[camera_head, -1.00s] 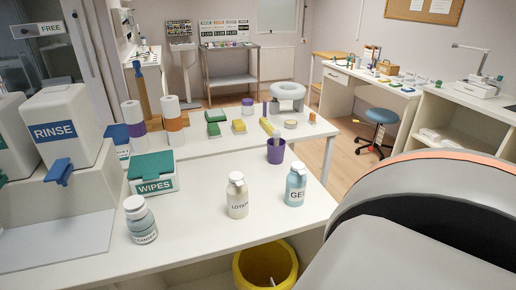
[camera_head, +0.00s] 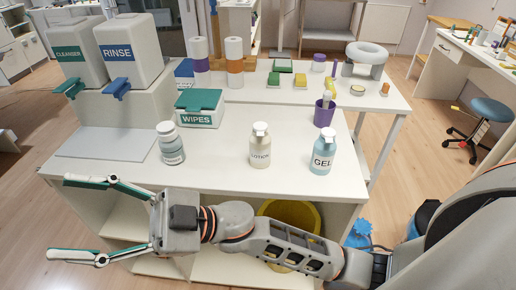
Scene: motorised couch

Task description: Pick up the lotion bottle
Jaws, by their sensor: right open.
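The lotion bottle (camera_head: 260,147) is cream with a white cap and a "LOTION" label. It stands upright on the white table (camera_head: 225,170), between the cleanser bottle and the gel bottle. My right gripper (camera_head: 62,217) is open and empty, in front of the table's near edge at the lower left. Its fingers point left, away from the lotion bottle, which is up and to the right of it. My left gripper is not in view.
A blue gel bottle (camera_head: 323,152) stands just right of the lotion, and a cleanser bottle (camera_head: 171,144) stands to its left. The wipes box (camera_head: 199,109) and purple cup (camera_head: 324,112) are behind. A yellow bin (camera_head: 291,213) is below the table's front.

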